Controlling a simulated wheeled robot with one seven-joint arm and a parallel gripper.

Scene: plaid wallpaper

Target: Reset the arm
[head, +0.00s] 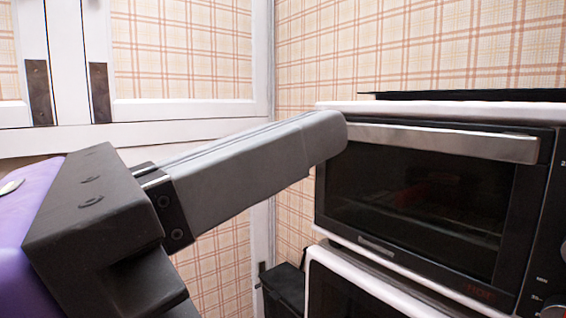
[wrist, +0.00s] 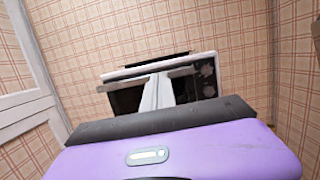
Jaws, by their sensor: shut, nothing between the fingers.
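My gripper (head: 325,138) reaches in from the left in the head view, with its long grey fingers pressed together and nothing between them. Its tips overlap the left end of the toaster oven's handle in the picture; I cannot tell whether they touch it. In the wrist view my gripper (wrist: 158,92) points toward the front of the oven, beyond the purple and black hand body. The toaster oven (head: 420,185) is black with a white top and a silver handle (head: 440,140). Its door looks shut. It also shows in the wrist view (wrist: 205,80), partly hidden by the fingers.
A second white-framed appliance (head: 345,275) stands directly under the oven. A thin black flat object (head: 470,95) lies on the oven's top. A dark bin-like object (head: 284,288) stands low by the corner. White panelled doors (head: 180,110) with dark hinges are behind my arm.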

